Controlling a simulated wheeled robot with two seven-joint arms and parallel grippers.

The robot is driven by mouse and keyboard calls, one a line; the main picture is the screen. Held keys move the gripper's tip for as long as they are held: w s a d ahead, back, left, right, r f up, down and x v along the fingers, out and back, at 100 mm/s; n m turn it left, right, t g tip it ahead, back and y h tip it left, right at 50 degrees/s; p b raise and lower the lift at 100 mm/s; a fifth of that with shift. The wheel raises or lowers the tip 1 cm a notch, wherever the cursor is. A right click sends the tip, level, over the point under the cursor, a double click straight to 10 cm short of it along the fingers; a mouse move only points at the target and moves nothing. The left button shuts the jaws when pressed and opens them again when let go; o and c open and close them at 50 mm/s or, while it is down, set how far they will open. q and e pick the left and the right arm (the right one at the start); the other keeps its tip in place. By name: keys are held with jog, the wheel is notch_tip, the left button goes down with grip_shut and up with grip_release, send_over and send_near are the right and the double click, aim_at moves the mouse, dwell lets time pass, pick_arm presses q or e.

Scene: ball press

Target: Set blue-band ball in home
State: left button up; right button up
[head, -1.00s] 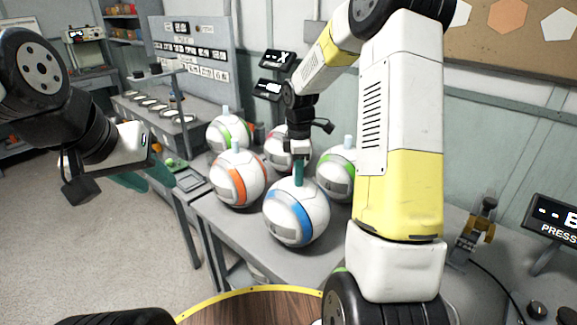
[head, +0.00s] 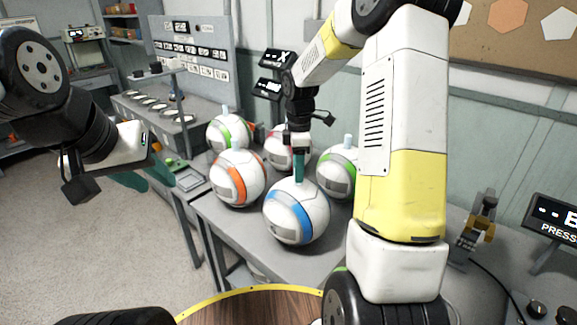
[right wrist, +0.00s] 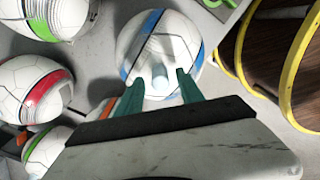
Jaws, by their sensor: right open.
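The blue-band ball (head: 297,212), white with a blue stripe, sits at the front of the grey table. Its pale peg (right wrist: 160,77) points up. My right gripper (head: 299,172) is over this ball from above. In the right wrist view its two teal fingers (right wrist: 160,84) are apart, one on each side of the peg, and do not visibly close on it. My left gripper (head: 143,179) hangs at the left, away from the balls; its jaw gap is unclear. I cannot tell which spot is the home.
An orange-band ball (head: 237,177) stands just left of the blue-band ball. Green-band balls stand behind left (head: 228,133) and right (head: 338,172), with a red-band ball (head: 284,147) at the back. A yellow-rimmed wooden round top (head: 255,306) is in front.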

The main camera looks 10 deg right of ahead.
notch_tip(320, 180, up, 10)
jog(key=s+a+r+m+t+y, duration=0.1)
jog(key=s+r+m+t, duration=0.2)
jog(key=s+m, duration=0.5)
jog(key=s+a+r+m+t+y, duration=0.1)
jog(key=s+r+m+t, duration=0.2)
jog(key=s+m, duration=0.5)
jog(key=s+r, duration=0.1)
jog(key=s, duration=0.7)
jog(key=shift+s+a+r, duration=0.15)
